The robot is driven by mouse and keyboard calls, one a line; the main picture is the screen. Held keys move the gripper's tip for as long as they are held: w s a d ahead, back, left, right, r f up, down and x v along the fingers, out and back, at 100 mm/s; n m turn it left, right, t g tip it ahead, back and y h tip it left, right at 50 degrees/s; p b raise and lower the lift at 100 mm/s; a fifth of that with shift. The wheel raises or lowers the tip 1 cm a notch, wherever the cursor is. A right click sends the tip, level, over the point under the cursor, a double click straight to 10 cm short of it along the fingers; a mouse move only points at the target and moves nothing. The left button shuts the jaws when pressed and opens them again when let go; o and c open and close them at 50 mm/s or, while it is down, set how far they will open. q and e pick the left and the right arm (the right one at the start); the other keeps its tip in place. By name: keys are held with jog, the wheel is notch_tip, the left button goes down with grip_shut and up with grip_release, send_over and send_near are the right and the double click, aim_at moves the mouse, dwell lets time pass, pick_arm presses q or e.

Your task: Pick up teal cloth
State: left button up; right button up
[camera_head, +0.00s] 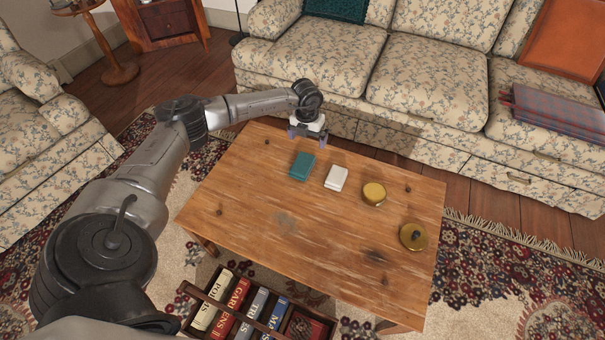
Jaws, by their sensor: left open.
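The teal cloth (302,166) is a small folded block lying flat on the wooden coffee table (285,205), near its far left part. My left gripper (307,135) is open and empty. It appears just beyond the cloth in the picture, above the table's far edge, with its fingers pointing down. It looks apart from the cloth; its exact height is hard to tell. My right gripper is not in view.
A white folded cloth (336,178) lies right of the teal one. A yellow round tin (374,193) and a brass lidded dish (413,236) stand farther right. A book crate (207,298) is at the table's front. The sofa (425,85) stands close behind.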

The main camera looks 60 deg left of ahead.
aim_at(304, 162)
pick_arm(q)
jog(key=f+b, duration=0.1)
jog(key=f, duration=0.2)
jog(key=f+b, duration=0.2)
jog(key=f, duration=0.1)
jog(key=a+f+b, duration=0.1)
jog(key=f, duration=0.2)
jog(key=shift+s+a+b, duration=0.1)
jog(key=shift+s+b, duration=0.15)
jog(key=shift+b, duration=0.15)
notch_tip(304, 162, down, 5)
jog(key=b, duration=0.4)
jog(key=shift+s, duration=0.15)
jog(key=shift+c, duration=0.3)
jog(key=shift+a, duration=0.1)
jog(key=shift+c, duration=0.7)
jog(key=c, duration=0.8)
